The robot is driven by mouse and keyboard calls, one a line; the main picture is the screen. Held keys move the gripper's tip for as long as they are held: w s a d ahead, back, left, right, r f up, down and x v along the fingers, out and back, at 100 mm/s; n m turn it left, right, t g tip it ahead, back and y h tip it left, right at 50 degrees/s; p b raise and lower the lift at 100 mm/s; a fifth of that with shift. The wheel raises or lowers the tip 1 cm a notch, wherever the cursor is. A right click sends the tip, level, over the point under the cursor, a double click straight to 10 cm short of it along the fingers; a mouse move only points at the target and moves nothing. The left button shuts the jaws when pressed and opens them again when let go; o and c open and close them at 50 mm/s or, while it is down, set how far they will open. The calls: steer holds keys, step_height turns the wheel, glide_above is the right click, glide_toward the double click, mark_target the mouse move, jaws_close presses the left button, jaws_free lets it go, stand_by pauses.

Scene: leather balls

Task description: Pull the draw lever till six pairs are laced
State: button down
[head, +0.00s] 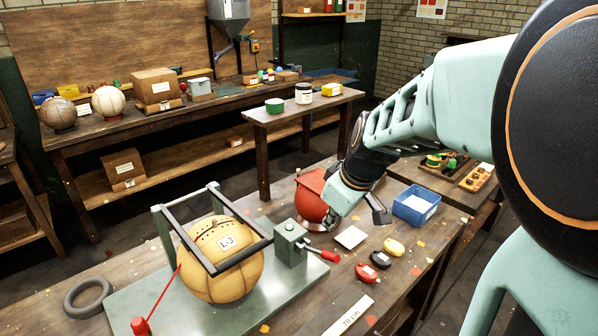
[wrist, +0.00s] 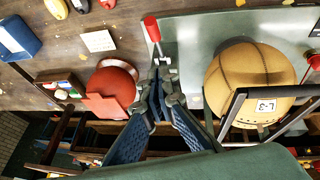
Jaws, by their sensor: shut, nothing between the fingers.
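A tan leather ball (head: 222,270) labelled L-3 sits in a dark frame (head: 213,185) on a green base plate (head: 178,318). A row of small dark holes runs along its top; I cannot count any laced pairs. The ball also shows in the wrist view (wrist: 248,72). To its right a green box (head: 289,240) carries the draw lever, with a red handle (head: 329,256) pointing right; the handle shows in the wrist view (wrist: 151,28). My gripper (head: 376,214) is shut and empty, above and beyond the lever, apart from the handle. In the wrist view its fingers (wrist: 160,82) cover part of the box.
A red ball-shaped thing (head: 311,198) stands just behind my gripper. A white card (head: 351,237), red, black and yellow small items (head: 394,247) and a blue bin (head: 416,204) lie to the right. A grey ring (head: 88,298) lies further left.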

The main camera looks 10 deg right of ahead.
steer(key=b, duration=0.3)
glide_above(326, 253)
steer(key=a, duration=0.1)
step_height(326, 253, down, 8)
steer(key=shift+s+d+f+b, duration=0.45)
steer(key=shift+s+f+b, duration=0.15)
steer(key=shift+f+b, duration=0.15)
steer(key=shift+s+d+f, duration=0.1)
steer(key=shift+d+f, duration=0.2)
steer(key=shift+f, duration=0.15)
steer(key=shift+f+b, duration=0.1)
steer(key=shift+b, duration=0.4)
